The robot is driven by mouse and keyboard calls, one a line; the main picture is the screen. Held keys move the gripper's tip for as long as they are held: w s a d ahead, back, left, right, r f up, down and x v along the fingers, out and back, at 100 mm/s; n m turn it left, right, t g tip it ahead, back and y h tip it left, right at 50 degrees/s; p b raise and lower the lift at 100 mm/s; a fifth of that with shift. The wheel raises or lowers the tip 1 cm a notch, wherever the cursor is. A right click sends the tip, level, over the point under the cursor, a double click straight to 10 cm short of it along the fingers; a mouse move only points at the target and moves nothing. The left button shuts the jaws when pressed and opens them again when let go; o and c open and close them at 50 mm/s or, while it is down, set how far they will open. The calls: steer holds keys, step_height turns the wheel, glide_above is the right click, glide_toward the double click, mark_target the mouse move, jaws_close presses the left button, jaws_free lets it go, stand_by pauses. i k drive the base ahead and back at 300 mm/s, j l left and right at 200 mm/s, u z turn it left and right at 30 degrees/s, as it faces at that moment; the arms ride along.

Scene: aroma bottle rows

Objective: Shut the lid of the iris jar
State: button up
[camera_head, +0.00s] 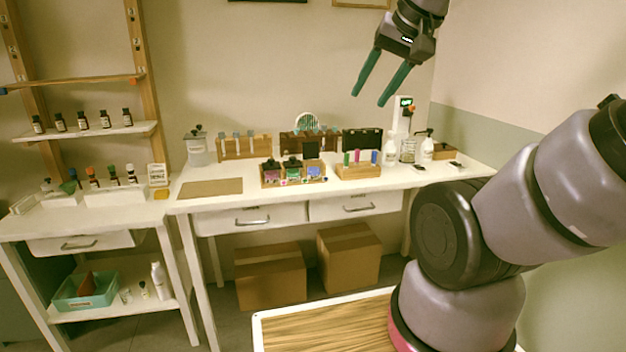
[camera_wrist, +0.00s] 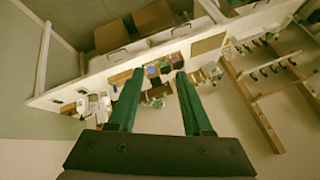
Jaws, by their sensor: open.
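A wooden tray (camera_head: 293,184) on the white table holds three small jars: a pink one (camera_head: 271,174), a green one (camera_head: 292,172) and a blue one (camera_head: 314,171). The pink and green jars have dark tops. A dark square plate stands upright behind the blue jar, like a raised lid. The labels are too small to read, so I cannot tell which is the iris jar. My gripper (camera_head: 369,99) is open and empty, high above the right part of the table and well apart from the jars. In the wrist view, the jars show between its fingertips (camera_wrist: 160,74).
A wooden rack with coloured vials (camera_head: 359,171) stands right of the tray, with white bottles (camera_head: 427,150) beyond. Racks and dark boxes line the back. A brown mat (camera_head: 211,187) lies left. A shelf with dark bottles (camera_head: 104,120) is farther left. The air around my gripper is free.

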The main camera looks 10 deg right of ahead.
mark_target(310, 150)
steer(key=i+l, duration=0.1)
steer(key=i, duration=0.75)
steer(key=i+l, duration=0.25)
steer(key=i, duration=0.15)
